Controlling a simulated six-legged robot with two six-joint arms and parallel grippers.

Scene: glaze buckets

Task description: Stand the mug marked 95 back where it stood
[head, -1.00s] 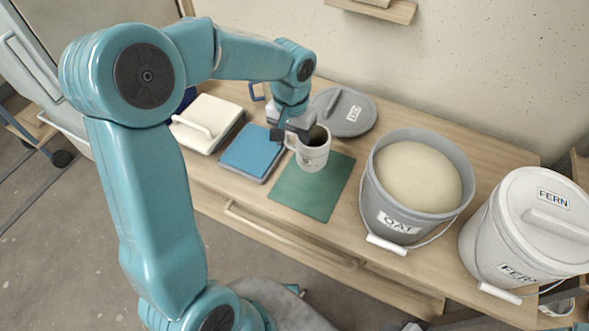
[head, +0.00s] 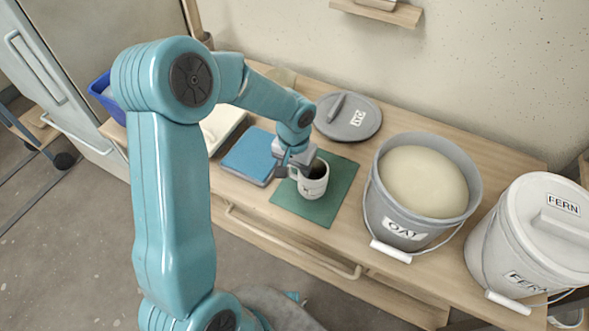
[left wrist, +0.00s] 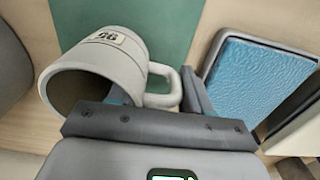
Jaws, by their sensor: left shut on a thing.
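The pale grey mug (head: 316,187) has a dark inside and a small label. In the left wrist view the mug (left wrist: 97,65) shows its label tilted, seemingly 95. My left gripper (head: 292,165) is at the mug's left side and shut on its handle; in the left wrist view the fingers (left wrist: 152,98) lie either side of the handle. The mug is upright over the green mat (head: 345,180); I cannot tell whether its base touches the mat. My right gripper is not in view.
A blue pad in a grey tray (head: 252,155) lies left of the mat. A white lidded thing (head: 220,124) is behind my arm. A grey lid (head: 348,117) lies behind the mat. The open OAT bucket (head: 385,215) and lidded FERN bucket (head: 520,240) stand right.

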